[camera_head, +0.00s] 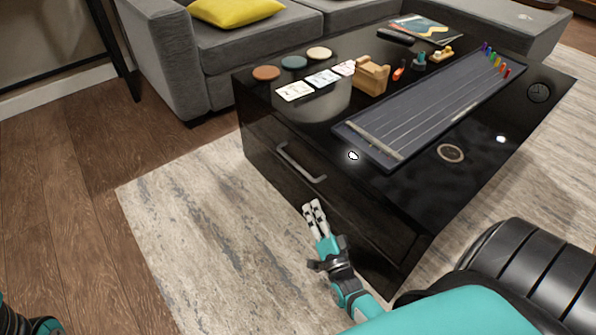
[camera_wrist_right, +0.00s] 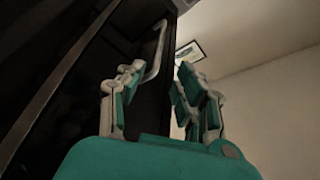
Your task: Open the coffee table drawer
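The black coffee table (camera_head: 262,117) stands on a pale rug, with a drawer front (camera_head: 345,215) facing me. The drawer lies flush with the table body. Its silver bar handle (camera_head: 300,163) is on the front, left of the middle. My right gripper (camera_head: 313,205) is in front of the drawer, below and slightly right of the handle, apart from it. In the right wrist view its fingers (camera_wrist_right: 160,90) are spread with nothing between them, and the handle (camera_wrist_right: 155,50) shows beyond them. At the bottom left a bit of my left arm shows; its gripper is not visible.
On the tabletop are a stringed board (camera_head: 430,110), a wooden holder (camera_head: 371,76), cards (camera_head: 322,78), round coasters (camera_head: 293,62) and magazines (camera_head: 425,28). A grey sofa (camera_head: 175,55) stands behind. The rug (camera_head: 185,215) left of my right gripper is clear.

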